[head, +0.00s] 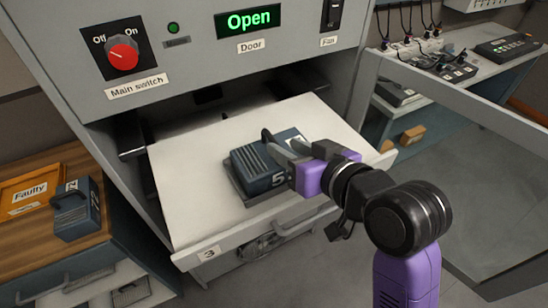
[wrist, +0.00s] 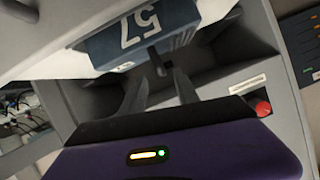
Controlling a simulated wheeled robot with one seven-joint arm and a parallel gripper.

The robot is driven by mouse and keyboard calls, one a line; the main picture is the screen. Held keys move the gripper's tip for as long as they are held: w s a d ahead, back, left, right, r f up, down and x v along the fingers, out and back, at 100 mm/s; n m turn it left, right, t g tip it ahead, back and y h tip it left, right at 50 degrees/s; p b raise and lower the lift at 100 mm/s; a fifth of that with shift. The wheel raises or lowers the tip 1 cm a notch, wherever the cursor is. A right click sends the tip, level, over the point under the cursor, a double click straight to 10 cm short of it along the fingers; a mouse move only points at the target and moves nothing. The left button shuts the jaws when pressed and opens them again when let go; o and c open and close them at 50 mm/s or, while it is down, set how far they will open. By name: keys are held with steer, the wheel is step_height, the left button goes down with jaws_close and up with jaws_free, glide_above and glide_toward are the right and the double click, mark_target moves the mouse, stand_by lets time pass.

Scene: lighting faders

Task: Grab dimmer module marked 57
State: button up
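The dimmer module marked 57 (head: 256,170) is a dark blue-grey box with a black handle. It sits on the pulled-out white drawer (head: 185,200) labelled 3. In the head view my gripper partly covers its number, leaving a 5 visible. The wrist view shows the module (wrist: 180,18) with the full 57, upside down. My gripper (head: 281,148) is at the module's right side. In the wrist view my gripper (wrist: 162,80) is open, with the handle end (wrist: 158,65) showing between the fingertips. I cannot tell whether the fingers touch it.
A module marked 72 (head: 76,208) stands on the wooden top at left, beside an orange tray labelled Faulty (head: 30,194). The cabinet front holds a red main switch (head: 122,54) and a green Open display (head: 249,20). An open door (head: 455,100) stands at right.

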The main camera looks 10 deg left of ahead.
mark_target(273, 138)
steer(key=x, duration=0.3)
steer(key=p+x, duration=0.1)
steer(key=x, duration=0.2)
steer(key=shift+w+a+r, duration=0.1)
steer(key=shift+w+a, duration=0.1)
steer(key=shift+a, duration=0.1)
jaws_close()
stand_by(1.0)
steer(key=shift+r, duration=0.2)
